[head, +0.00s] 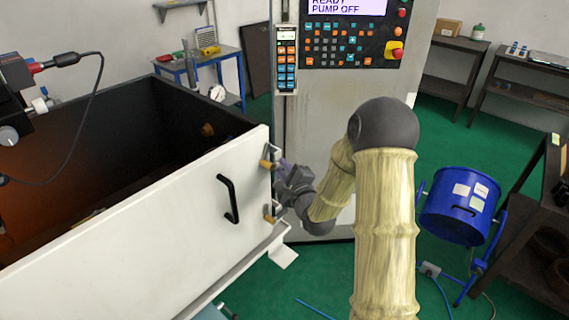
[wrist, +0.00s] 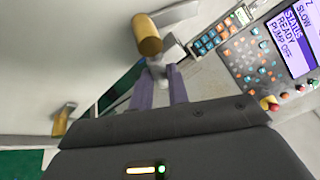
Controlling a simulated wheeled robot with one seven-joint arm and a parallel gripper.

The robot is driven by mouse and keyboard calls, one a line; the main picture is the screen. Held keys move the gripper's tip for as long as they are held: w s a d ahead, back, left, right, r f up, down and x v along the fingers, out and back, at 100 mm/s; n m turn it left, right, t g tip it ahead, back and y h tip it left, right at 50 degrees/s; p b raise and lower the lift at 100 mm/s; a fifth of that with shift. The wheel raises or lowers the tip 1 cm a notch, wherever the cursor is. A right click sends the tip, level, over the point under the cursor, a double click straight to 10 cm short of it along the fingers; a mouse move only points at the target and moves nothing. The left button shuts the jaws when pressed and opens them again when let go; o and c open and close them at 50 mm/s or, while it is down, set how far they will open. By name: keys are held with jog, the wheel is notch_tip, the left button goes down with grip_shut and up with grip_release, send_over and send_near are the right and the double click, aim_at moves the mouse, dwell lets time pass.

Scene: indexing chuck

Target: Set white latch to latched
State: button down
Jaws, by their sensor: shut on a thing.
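My gripper (head: 284,172) is at the right end of the white front panel (head: 150,228), beside its latch hardware. In the wrist view my two purple fingers (wrist: 161,84) are closed around a small pale piece (wrist: 157,68), which looks like the white latch. A brass-coloured cylinder (wrist: 146,36) sits just beyond the fingertips, and a second one (wrist: 62,121) is at the lower left. In the head view the upper brass piece (head: 266,164) and lower brass piece (head: 270,219) show on the panel's edge. The fingers partly hide the latch, and I cannot tell its setting.
A black handle (head: 229,199) sticks out of the panel left of my gripper. The machine's control cabinet (head: 330,120) with a keypad (head: 286,60) stands close behind. A blue drum (head: 460,206) stands at the right. Green floor is open between.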

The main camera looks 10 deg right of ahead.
jog(key=m+g+p, duration=0.1)
jog(key=m+p, duration=0.1)
jog(key=s+a+f+m+g+p, duration=0.1)
jog(key=m+p, duration=0.1)
jog(key=f+m+g+y+p, duration=0.1)
jog(key=m+g+p, duration=0.1)
jog(key=p, duration=0.1)
jog(key=shift+s+a+f+m, duration=0.25)
jog(key=shift+s+a+m, duration=0.1)
jog(key=shift+a+m, duration=0.05)
jog(key=shift+a, duration=0.15)
dwell(0.5)
dwell(0.3)
jog(key=c, duration=1.3)
grip_release()
jog(key=shift+a, duration=0.15)
jog(key=shift+c, duration=0.2)
jog(key=shift+d+r, duration=0.1)
jog(key=shift+d, duration=0.1)
